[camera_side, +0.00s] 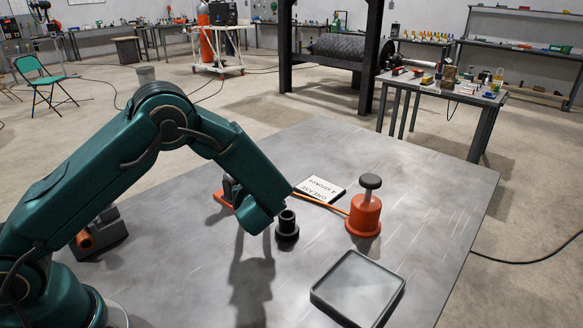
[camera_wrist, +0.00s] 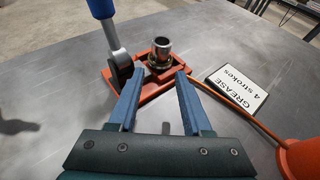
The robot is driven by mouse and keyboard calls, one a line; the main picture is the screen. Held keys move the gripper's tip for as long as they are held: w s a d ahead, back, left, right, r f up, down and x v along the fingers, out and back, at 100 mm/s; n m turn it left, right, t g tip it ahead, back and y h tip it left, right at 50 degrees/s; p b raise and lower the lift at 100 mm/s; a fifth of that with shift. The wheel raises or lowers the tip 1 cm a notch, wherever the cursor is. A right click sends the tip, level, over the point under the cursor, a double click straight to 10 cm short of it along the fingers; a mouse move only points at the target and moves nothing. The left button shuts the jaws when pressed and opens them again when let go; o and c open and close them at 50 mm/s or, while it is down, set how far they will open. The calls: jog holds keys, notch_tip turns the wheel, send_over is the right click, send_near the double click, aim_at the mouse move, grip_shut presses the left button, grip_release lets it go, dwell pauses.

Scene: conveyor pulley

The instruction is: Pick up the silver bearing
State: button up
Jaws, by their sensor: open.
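A silver, round, hollow-topped piece (camera_wrist: 162,48), which looks like the bearing, stands upright on an orange frame (camera_wrist: 150,88) in the wrist view. A wider metal ring shows around its foot; I cannot tell whether the two are one piece. My gripper (camera_wrist: 158,76) is open and empty, with its two blue fingers apart. In the wrist picture the silver piece appears beyond the fingertips, between them, and apart from them. In the side view my arm hides the silver piece and most of the orange frame (camera_side: 222,199), and the fingers cannot be made out.
A blue-handled lever (camera_wrist: 103,12) rises beside the silver piece. A grease sign (camera_side: 320,188), an orange pot with a grey knob (camera_side: 364,214), a black flanged sleeve (camera_side: 287,226) and a shallow tray (camera_side: 396,295) stand on the table. An orange hose (camera_side: 322,203) runs to the pot.

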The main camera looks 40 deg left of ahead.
jog(key=x, duration=0.3)
jog(key=shift+a, duration=0.1)
jog(key=shift+r+x, duration=0.15)
jog(key=shift+x, duration=1.2)
jog(key=shift+r+x, duration=0.15)
jog(key=shift+x, duration=1.2)
jog(key=shift+w, duration=0.2)
grip_shut()
